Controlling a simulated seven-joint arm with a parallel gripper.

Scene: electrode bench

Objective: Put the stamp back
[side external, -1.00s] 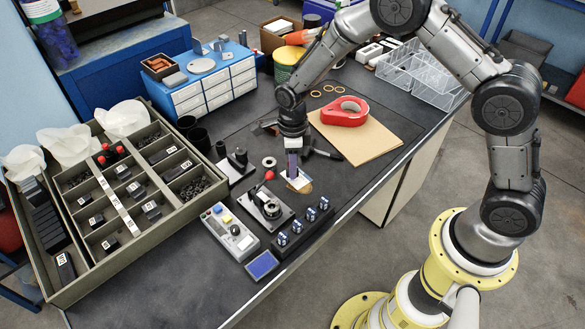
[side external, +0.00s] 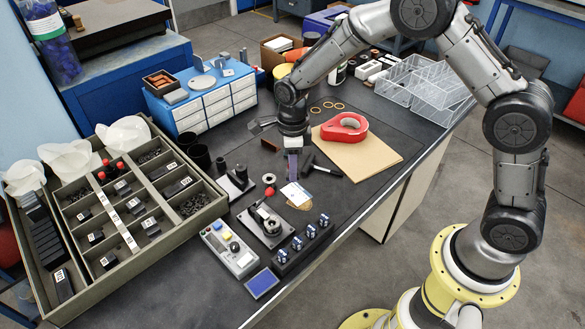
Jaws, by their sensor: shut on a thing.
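My gripper (side external: 293,150) points down over the bench, shut on a slim purple-grey piece (side external: 293,164), which appears to be the stamp. Its lower end is above and behind a small white card (side external: 297,193). The card lies on the bench, with a tan round patch beside it. The fingers and the stamp's top are too small and dark to make out. A blue pad (side external: 262,284) lies at the bench's front edge. A black stand (side external: 235,183) with upright dark parts is left of the gripper; I cannot tell whether it is the stamp's holder.
A black T-shaped tool (side external: 322,167) lies close right of the gripper. A black rack (side external: 302,247) of several blue-white pieces, a round black fixture (side external: 266,221) and a grey control box (side external: 229,250) stand in front. A compartment tray (side external: 188,223) fills the left.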

